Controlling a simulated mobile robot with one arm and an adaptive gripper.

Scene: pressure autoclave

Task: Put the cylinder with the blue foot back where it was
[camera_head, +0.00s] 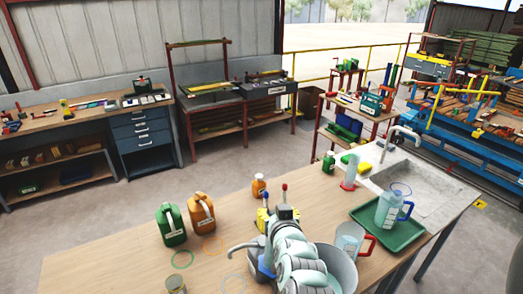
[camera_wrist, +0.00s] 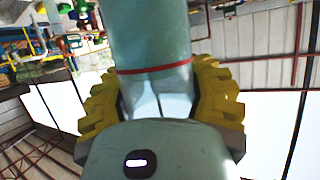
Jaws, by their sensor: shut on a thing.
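My gripper (camera_wrist: 160,95) has its yellow fingers closed on both sides of a pale teal, translucent cylinder (camera_wrist: 153,35) with a red band around it. The cylinder runs up out of the wrist view, so its foot is out of sight there. In the head view my gripper (camera_head: 265,217) is over the near table, largely hidden behind my arm. The held cylinder cannot be made out clearly there, and I cannot tell the colour of its foot. Another clear cylinder (camera_head: 350,172) stands upright beside the sink.
On the wooden table (camera_head: 100,265) are a green jug (camera_head: 171,226), an orange jug (camera_head: 201,213) and a small orange bottle (camera_head: 258,187). A green tray (camera_head: 372,238) holds a blue-handled pitcher (camera_head: 388,209). A red-handled pitcher (camera_head: 349,243) stands near my arm. The table's left part is clear.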

